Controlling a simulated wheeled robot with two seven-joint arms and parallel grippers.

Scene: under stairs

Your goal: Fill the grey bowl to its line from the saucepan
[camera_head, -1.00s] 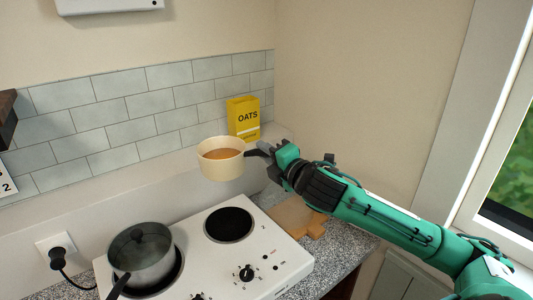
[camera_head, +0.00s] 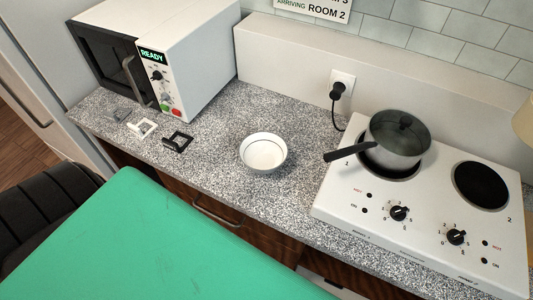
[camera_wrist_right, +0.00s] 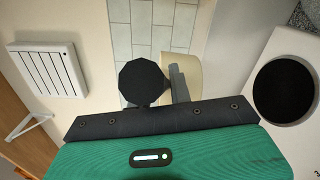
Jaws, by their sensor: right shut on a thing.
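A pale grey-white bowl (camera_head: 263,155) stands upright on the speckled counter, left of the hob. A thin dark line runs round inside near its rim, and it looks empty. The cream saucepan (camera_head: 525,122) just enters the head view at the right edge. It also shows in the right wrist view (camera_wrist_right: 190,72), partly hidden behind its dark handle (camera_wrist_right: 143,82). My right gripper (camera_wrist_right: 160,88) is shut on that handle, away from the bowl. The saucepan's contents are hidden now. My left gripper is out of view.
A grey pot (camera_head: 395,145) with a glass lid stands on the left plate of the white hob (camera_head: 335,205), its handle pointing toward the bowl. A microwave (camera_head: 185,60) stands at the back left. Small frames (camera_head: 177,141) lie before it. Counter around the bowl is clear.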

